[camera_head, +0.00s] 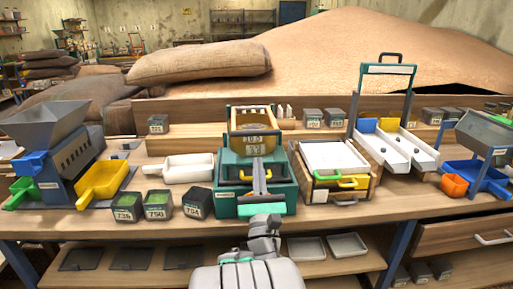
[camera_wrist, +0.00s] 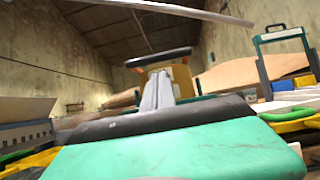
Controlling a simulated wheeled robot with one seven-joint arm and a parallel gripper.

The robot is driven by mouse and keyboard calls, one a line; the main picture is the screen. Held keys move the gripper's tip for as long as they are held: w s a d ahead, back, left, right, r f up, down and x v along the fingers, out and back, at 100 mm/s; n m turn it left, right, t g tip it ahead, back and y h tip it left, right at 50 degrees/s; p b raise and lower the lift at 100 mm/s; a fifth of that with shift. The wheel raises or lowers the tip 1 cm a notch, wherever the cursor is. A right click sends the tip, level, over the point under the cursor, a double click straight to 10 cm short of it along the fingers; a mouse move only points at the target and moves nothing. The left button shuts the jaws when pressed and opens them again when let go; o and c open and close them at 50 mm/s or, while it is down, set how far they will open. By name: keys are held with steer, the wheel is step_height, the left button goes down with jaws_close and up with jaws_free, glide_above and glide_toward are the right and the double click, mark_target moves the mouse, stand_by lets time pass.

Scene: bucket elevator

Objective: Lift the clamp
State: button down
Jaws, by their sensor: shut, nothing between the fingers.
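A green machine (camera_head: 228,172) stands at the middle of the bench.
A tray unit (camera_head: 335,155) with a yellow handle stands close on the right. Small labelled boxes (camera_head: 160,204) and a white scoop (camera_head: 190,168) lie on the left. A yellow bin (camera_head: 102,180) and a hopper machine stand farther left. A lower shelf (camera_head: 335,262) runs beneath the bench.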

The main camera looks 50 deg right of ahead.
steer(key=p+x, duration=0.2)
steer(key=x, duration=0.4)
steer(key=shift+a+p, duration=0.1)
steer(key=shift+p, duration=0.2)
